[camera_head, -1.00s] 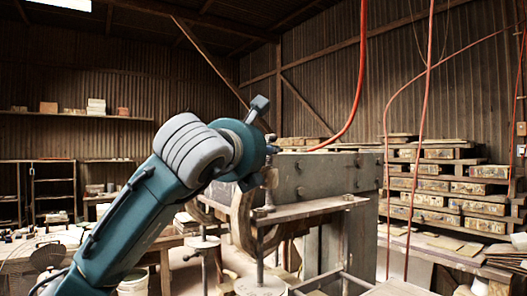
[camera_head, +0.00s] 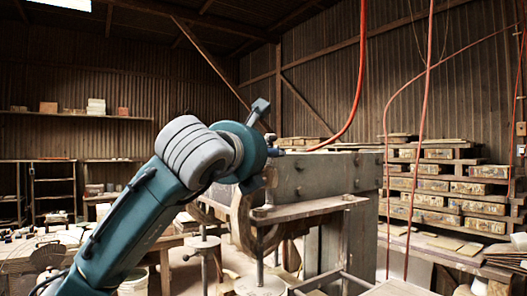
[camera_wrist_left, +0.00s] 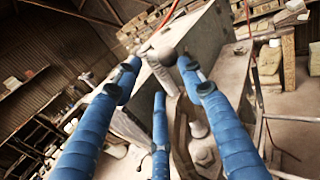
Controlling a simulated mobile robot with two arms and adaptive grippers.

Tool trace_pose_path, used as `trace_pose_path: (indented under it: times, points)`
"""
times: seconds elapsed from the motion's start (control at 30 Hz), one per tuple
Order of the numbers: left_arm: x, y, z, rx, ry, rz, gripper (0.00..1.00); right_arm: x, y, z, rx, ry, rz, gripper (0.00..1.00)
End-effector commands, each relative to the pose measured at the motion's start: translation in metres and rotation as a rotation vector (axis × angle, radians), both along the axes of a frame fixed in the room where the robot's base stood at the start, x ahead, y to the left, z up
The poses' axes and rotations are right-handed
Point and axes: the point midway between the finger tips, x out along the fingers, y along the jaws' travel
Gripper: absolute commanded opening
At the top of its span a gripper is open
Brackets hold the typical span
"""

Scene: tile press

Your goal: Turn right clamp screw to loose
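The tile press (camera_head: 330,178) is a worn grey metal block on a stand, right of my left arm in the head view. My left gripper (camera_wrist_left: 160,62) shows in the wrist view with three blue fingers spread apart, so it is open. A grey metal piece with a rounded end (camera_wrist_left: 168,56) lies close to the fingertips; I cannot tell whether they touch it. It may be a clamp screw, but which one is unclear. In the head view my left arm hides the gripper's fingers and the press's near left corner. My right gripper is in neither view.
A metal ledge (camera_head: 310,209) juts out from the press front. Red hoses (camera_head: 362,70) hang above and behind it. Stacked shelves (camera_head: 440,190) stand at the right. A cluttered table (camera_head: 40,250) stands at the lower left.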

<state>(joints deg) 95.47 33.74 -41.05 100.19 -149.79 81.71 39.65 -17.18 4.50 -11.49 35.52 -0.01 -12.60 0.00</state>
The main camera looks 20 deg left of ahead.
Motion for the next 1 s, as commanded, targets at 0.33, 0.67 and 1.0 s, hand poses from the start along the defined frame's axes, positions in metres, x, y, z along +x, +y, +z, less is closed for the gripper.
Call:
trace_pose_path:
  times: [0.33, 0.67, 1.0]
  points:
    - [-0.009, 0.001, 0.005, -0.002, -0.01, 0.0, 0.41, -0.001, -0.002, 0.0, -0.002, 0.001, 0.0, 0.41]
    - [-0.074, 0.002, 0.005, 0.0, -0.011, -0.001, 0.41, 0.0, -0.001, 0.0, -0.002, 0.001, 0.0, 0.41]
    - [-0.118, 0.002, 0.003, 0.0, -0.005, 0.0, 0.41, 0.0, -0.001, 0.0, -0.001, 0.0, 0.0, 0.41]
